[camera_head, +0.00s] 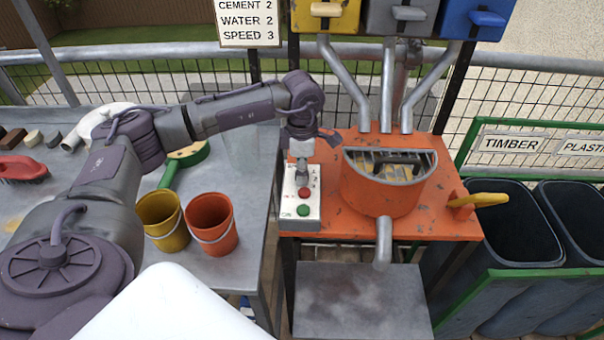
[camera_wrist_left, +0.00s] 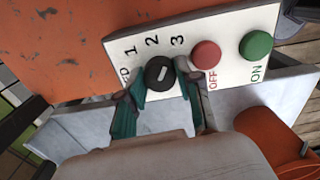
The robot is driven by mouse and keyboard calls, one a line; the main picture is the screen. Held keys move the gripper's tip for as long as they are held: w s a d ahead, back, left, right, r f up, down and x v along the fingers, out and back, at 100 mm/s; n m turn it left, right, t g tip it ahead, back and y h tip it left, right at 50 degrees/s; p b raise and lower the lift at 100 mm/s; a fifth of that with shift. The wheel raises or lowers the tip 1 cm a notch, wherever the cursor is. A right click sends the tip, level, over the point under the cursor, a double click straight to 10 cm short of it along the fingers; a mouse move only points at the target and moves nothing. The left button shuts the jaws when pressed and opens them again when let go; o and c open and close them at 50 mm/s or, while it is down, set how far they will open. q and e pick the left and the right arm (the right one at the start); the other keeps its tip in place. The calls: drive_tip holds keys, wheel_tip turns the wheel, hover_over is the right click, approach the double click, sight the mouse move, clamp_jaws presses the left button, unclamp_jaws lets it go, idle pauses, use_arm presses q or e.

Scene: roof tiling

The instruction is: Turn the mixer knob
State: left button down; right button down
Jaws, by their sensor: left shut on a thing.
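The mixer knob (camera_wrist_left: 160,73) is a small black dial with a white mark, on a white control panel (camera_head: 288,209). In the left wrist view the numbers 1, 2 and 3 stand around it, and its mark points roughly between 2 and 3. My left gripper (camera_wrist_left: 160,88) is shut on the knob, with a finger at either side; in the head view the gripper (camera_head: 302,172) hides the knob. On the panel are a red OFF button (camera_wrist_left: 205,55) and a green ON button (camera_wrist_left: 256,44). The orange mixer (camera_head: 380,195) stands right of the panel. My right gripper is not in view.
A sign (camera_head: 248,22) reads CEMENT 2, WATER 2, SPEED 3. A yellow bucket (camera_head: 162,222) and an orange bucket (camera_head: 211,224) stand on the table left of the panel. A yellow lever (camera_head: 480,200) sticks out at the right. Dark bins (camera_head: 512,235) stand farther right.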

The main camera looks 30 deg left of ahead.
use_arm(q)
drive_tip(key=shift+m+b, duration=0.5)
drive_tip(key=shift+m, duration=0.7)
